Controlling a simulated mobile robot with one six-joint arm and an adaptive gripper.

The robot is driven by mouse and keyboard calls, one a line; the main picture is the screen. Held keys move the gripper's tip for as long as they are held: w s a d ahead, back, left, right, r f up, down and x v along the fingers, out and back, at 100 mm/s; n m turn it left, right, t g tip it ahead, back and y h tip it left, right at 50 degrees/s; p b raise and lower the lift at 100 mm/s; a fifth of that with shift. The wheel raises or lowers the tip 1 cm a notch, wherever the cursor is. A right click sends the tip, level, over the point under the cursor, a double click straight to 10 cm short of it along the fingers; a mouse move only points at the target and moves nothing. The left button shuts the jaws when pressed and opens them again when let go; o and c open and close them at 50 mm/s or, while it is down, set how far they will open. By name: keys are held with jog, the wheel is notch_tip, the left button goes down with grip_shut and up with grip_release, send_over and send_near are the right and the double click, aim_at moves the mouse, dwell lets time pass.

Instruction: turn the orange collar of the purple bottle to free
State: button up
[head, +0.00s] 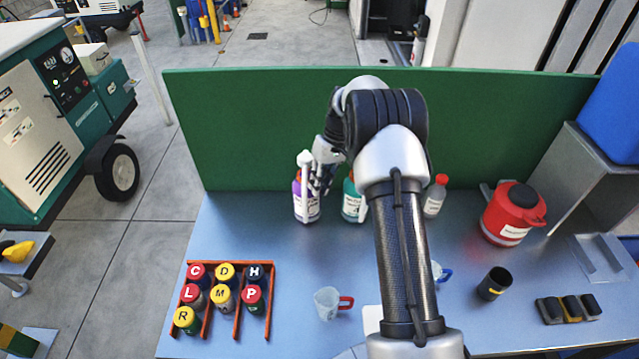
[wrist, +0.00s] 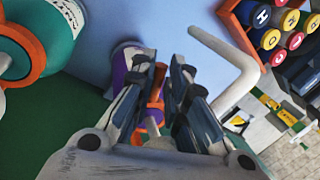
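The purple bottle (head: 306,207) stands upright on the blue bench near the green panel, with a white label and a white pump top. In the wrist view, its purple and white body (wrist: 121,60) is partly hidden behind a finger. Its orange collar (wrist: 154,92) shows between my two fingers. My gripper (wrist: 163,72) is at the bottle's neck, one finger on each side of the collar. The fingers are apart, but whether they press on the collar is not visible.
A teal bottle (head: 351,207) with an orange collar (wrist: 30,45) stands close to the right. A red-capped bottle (head: 433,202) and a red can (head: 508,217) are further right. A rack (head: 238,318) of lettered jars and a clear mug (head: 327,303) are nearer the front. The green panel (head: 260,120) rises behind.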

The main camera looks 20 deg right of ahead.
grip_shut()
